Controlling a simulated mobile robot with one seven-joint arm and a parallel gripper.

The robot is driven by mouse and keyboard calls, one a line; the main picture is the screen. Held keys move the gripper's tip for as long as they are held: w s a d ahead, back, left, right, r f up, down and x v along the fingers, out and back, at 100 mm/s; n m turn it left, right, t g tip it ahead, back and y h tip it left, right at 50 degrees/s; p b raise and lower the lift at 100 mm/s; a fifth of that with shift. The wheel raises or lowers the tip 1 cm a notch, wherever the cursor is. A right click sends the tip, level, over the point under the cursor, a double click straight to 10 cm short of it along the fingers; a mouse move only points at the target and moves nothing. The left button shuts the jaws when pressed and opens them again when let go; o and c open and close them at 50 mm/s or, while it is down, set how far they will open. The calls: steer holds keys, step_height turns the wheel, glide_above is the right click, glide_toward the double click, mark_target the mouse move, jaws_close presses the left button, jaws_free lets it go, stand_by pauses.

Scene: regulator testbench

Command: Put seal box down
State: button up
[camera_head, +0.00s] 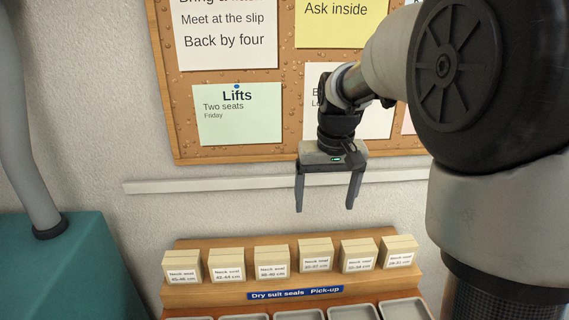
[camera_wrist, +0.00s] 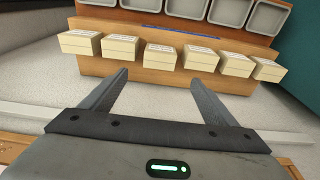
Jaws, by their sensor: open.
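Several cream seal boxes labelled "Neck seal" stand in a row on a wooden stepped stand (camera_head: 215,296). One seal box (camera_head: 315,255) is near the middle of the row, with another seal box (camera_head: 272,263) to its left. The row also shows in the wrist view, with one seal box (camera_wrist: 162,55) ahead of my fingers. My gripper (camera_head: 326,208) is open and empty, above and apart from the row. In the wrist view its two fingers (camera_wrist: 160,80) are spread with nothing between them.
A blue sign (camera_head: 295,293) reads "Dry suit seals Pick-up", with grey trays (camera_head: 352,312) in front. A corkboard (camera_head: 290,100) with notes and a white rail (camera_head: 230,184) are on the wall behind. A teal cabinet (camera_head: 70,270) stands at left.

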steer(key=w+f, duration=0.3)
glide_toward(316, 245)
steer(key=f, duration=0.2)
steer(key=w+f, duration=0.1)
steer(key=f, duration=0.2)
steer(key=shift+w+d, duration=0.1)
steer(key=shift+w, duration=0.1)
steer(key=shift+w+f+p, duration=0.15)
steer(key=shift+f+p, duration=0.2)
steer(key=shift+f, duration=2.6)
steer(key=shift+c, duration=0.4)
steer(key=shift+r, duration=0.1)
steer(key=c, duration=0.9)
